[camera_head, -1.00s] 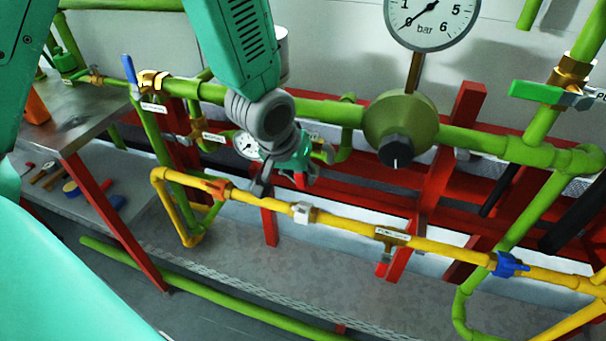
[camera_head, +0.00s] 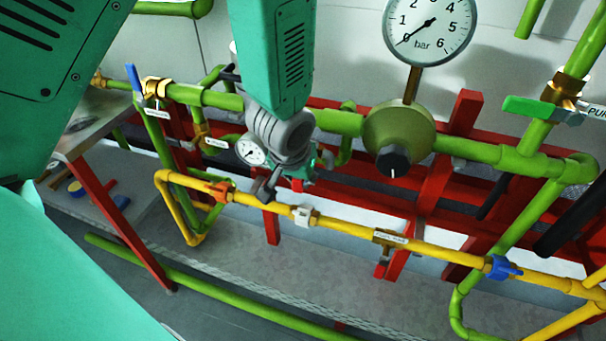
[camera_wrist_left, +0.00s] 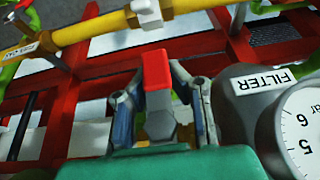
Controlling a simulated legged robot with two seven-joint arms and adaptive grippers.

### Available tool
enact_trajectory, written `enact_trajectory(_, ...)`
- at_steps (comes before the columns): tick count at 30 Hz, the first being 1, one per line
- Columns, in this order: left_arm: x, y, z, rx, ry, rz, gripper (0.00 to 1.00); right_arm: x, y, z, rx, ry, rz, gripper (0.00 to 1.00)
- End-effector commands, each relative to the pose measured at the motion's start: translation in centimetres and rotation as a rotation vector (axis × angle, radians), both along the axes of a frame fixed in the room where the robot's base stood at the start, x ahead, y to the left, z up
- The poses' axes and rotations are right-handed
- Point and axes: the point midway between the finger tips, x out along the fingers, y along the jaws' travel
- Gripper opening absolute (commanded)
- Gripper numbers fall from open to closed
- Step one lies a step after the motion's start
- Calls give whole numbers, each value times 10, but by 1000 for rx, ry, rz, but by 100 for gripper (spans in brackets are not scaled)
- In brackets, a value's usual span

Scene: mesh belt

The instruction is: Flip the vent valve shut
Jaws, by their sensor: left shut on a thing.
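A valve lever with a red tip (camera_wrist_left: 155,70) and a grey stem stands between the two fingers of my left gripper (camera_wrist_left: 160,98) in the left wrist view. The fingers are shut on it from both sides. In the head view my left gripper (camera_head: 294,180) is low in front of the green pipe, beside a small gauge (camera_head: 252,150), and mostly hides the lever. No readable label marks this lever as the vent valve. My right gripper is out of view.
A FILTER label (camera_wrist_left: 263,79) and gauge (camera_wrist_left: 302,125) sit close right of the fingers in the wrist view. A yellow pipe (camera_head: 345,223) runs just below the gripper. A blue lever (camera_head: 134,80), green lever (camera_head: 530,108) and large gauge (camera_head: 430,25) are farther off.

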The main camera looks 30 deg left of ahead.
Motion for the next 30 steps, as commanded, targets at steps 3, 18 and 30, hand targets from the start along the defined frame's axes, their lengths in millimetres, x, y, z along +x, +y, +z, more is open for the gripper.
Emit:
enact_trajectory(3, -8, 0, -4, 0, 22, 0, 0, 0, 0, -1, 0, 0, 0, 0)
enact_trajectory(18, -2, 0, -1, -1, 12, 1, 40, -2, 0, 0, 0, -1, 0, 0)
enact_trajectory(30, -26, -7, 60, -1, 6, 1, 40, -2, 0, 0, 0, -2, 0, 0)
